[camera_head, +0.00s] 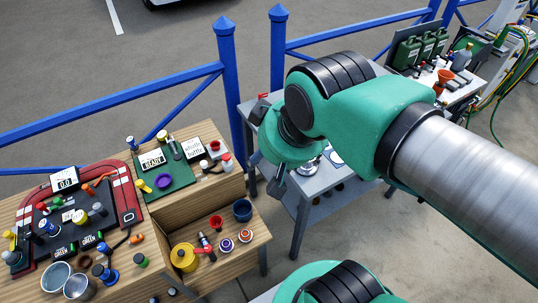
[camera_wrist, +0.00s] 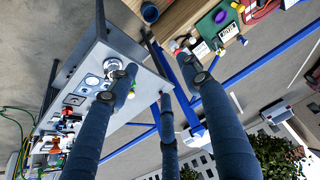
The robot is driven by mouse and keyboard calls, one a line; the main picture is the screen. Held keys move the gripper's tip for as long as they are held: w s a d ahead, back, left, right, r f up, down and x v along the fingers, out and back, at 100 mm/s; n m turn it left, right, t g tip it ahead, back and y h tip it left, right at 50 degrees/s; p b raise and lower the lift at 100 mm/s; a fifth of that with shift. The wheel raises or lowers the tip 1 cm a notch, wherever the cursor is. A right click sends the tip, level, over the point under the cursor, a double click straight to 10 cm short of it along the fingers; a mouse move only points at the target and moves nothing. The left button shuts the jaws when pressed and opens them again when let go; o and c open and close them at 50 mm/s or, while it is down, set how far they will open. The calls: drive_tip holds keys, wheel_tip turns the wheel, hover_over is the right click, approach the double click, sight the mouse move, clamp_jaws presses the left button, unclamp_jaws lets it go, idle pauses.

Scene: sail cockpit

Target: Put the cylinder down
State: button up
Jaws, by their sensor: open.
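My gripper (camera_wrist: 164,84) is open in the wrist view, its dark blue fingers spread with nothing held between them. In the head view my gripper (camera_head: 277,184) hangs beside the left edge of the grey metal table (camera_head: 309,190), partly hidden by my own wrist. I cannot tell which thing is the cylinder. A round metallic piece (camera_wrist: 113,66) stands on the grey table near a fingertip. A small yellow-green thing (camera_wrist: 131,92) shows partly behind the same finger. Several small upright cylinder-like pieces, one grey (camera_head: 99,209), stand on the wooden bench at the left.
The wooden bench (camera_head: 150,208) is crowded with cups, knobs and signs. A yellow pot (camera_head: 184,257) stands on its lower part. A blue railing (camera_head: 228,80) runs behind. Green cans (camera_head: 408,52) and a red funnel (camera_head: 444,77) are at the far right.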

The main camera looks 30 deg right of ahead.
drive_tip(key=shift+o, duration=0.7)
drive_tip(key=w+a+f+g, duration=0.2)
drive_tip(key=w+a+f, duration=0.3)
drive_tip(key=w+f, duration=0.35)
drive_tip(key=w+a+f+g, duration=0.1)
drive_tip(key=w+a+f, duration=0.4)
drive_tip(key=w+f, duration=0.3)
drive_tip(key=a+f+g, duration=0.1)
drive_tip(key=a+f, duration=0.4)
drive_tip(key=f, duration=0.8)
drive_tip(key=a+f+g, duration=0.1)
drive_tip(key=a+f, duration=0.4)
drive_tip(key=f, duration=0.8)
drive_tip(key=shift+f+n+g+p, duration=0.3)
drive_tip(key=shift+f, duration=0.15)
